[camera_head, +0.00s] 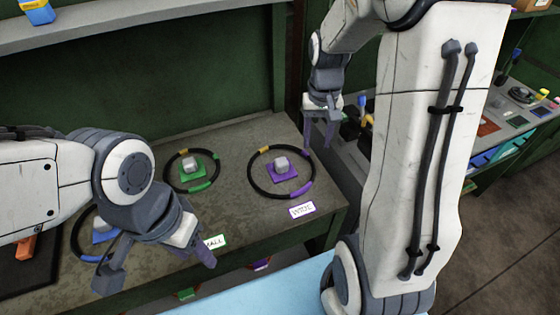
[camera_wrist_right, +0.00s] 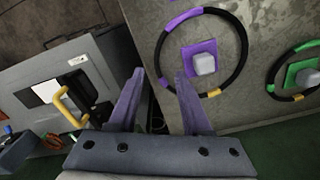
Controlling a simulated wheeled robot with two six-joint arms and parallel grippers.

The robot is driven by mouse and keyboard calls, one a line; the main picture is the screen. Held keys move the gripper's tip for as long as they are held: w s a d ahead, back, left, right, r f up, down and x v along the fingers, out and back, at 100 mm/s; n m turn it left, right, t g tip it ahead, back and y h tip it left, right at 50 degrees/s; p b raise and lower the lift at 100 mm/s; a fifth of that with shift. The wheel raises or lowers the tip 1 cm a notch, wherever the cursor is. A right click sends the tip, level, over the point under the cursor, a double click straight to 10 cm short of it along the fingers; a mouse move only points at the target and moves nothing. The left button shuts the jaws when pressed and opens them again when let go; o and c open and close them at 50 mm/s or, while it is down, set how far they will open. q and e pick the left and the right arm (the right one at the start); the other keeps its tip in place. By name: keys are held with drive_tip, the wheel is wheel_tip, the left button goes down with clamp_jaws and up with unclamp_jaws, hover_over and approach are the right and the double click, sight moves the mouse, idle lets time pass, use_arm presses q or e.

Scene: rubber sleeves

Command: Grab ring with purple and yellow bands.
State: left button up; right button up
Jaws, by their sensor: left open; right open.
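The black ring with purple and yellow bands (camera_head: 257,187) lies on the workbench around a purple base with a grey block (camera_head: 281,164). In the right wrist view the same ring (camera_wrist_right: 243,45) is up and right of the fingers, its yellow band close to the right finger. My right gripper (camera_head: 319,136) is open and empty, pointing down just right of the ring near the bench's right edge. My left gripper (camera_head: 155,268) is open over the front left of the bench, with no ring seen between its fingers. It partly hides a blue-banded ring (camera_head: 76,238).
A ring with green and yellow bands (camera_head: 168,178) lies around a green base left of the purple one. Labels (camera_head: 302,210) stand along the bench front. A side counter (camera_head: 345,165) with tools adjoins at right. A shelf (camera_head: 120,22) runs above the bench.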

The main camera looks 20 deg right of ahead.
hover_over(314, 169)
wheel_tip(314, 169, down, 5)
drive_tip(key=shift+d+f, duration=0.1)
wheel_tip(314, 169, down, 4)
drive_tip(key=shift+f+p, duration=0.1)
drive_tip(key=shift+p, duration=0.85)
drive_tip(key=shift+f, duration=0.55)
clamp_jaws()
